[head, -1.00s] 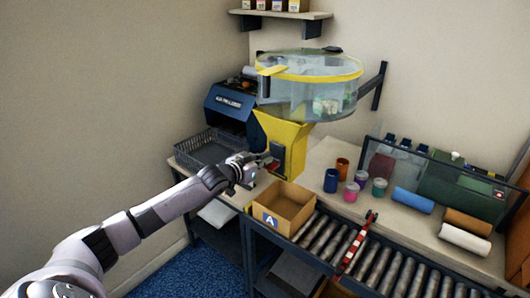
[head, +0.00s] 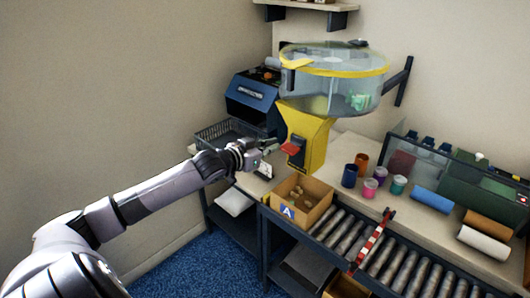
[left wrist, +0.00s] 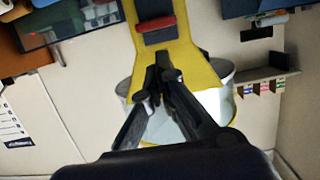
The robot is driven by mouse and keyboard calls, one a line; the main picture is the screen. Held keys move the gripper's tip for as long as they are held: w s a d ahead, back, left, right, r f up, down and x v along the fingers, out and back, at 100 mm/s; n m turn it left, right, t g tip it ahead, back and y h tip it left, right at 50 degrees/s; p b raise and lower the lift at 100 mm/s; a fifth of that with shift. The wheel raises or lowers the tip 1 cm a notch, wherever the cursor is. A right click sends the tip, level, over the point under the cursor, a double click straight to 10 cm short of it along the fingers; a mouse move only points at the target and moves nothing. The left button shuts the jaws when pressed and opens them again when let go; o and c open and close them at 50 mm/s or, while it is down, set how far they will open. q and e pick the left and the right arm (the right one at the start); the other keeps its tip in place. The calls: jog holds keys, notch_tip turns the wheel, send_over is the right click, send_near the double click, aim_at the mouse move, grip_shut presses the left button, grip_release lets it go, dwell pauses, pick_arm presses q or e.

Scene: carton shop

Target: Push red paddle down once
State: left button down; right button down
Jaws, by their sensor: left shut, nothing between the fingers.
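The red paddle (head: 291,149) sticks out from the front of the yellow dispenser base (head: 316,136), below a clear drum. In the left wrist view it shows as a red bar (left wrist: 155,23) on a dark plate. My left gripper (head: 271,147) is shut and empty, just left of the paddle. In the left wrist view its fingertips (left wrist: 163,67) point at the yellow body, apart from the red bar in the picture; I cannot tell the exact gap. My right gripper is out of view.
An open carton (head: 302,201) marked A, with several brown pieces inside, stands below the paddle by the roller conveyor (head: 345,240). Cups (head: 349,175) and paper rolls (head: 432,200) lie to the right. A wire basket (head: 215,134) stands behind my left arm.

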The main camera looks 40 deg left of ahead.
pick_arm(q)
jog(key=shift+v, duration=1.3)
jog(key=s+a+f+n+g+y+b, duration=0.1)
jog(key=s+a+f, duration=0.1)
jog(key=f, duration=0.8)
jog(key=s+a+f+g+y, duration=0.1)
jog(key=s+a+f+g, duration=0.15)
jog(key=f, duration=0.85)
jog(key=s+a+f+n+g+y+b, duration=0.1)
jog(key=s+a+f, duration=0.2)
jog(key=f, duration=0.7)
jog(key=s+d+f+g+b, duration=0.1)
jog(key=s+d+f+g, duration=0.15)
jog(key=s+f, duration=0.6)
jog(key=s+d+f+g, duration=0.1)
jog(key=s+d+f, duration=0.3)
jog(key=f, duration=0.8)
jog(key=s+d+f+m+g, duration=0.1)
jog(key=s+d+f+g, duration=0.1)
jog(key=s+d+f, duration=0.4)
jog(key=s+d+f+m+g+h+b, duration=0.1)
jog(key=s+d+f, duration=0.4)
jog(key=s, duration=0.9)
jog(key=s+d+f+m+g+h, duration=0.1)
jog(key=s+d+f+g, duration=0.2)
jog(key=s+d+f, duration=0.3)
jog(key=s+d, duration=0.4)
jog(key=shift+s+f+m, duration=0.3)
jog(key=shift+m, duration=0.1)
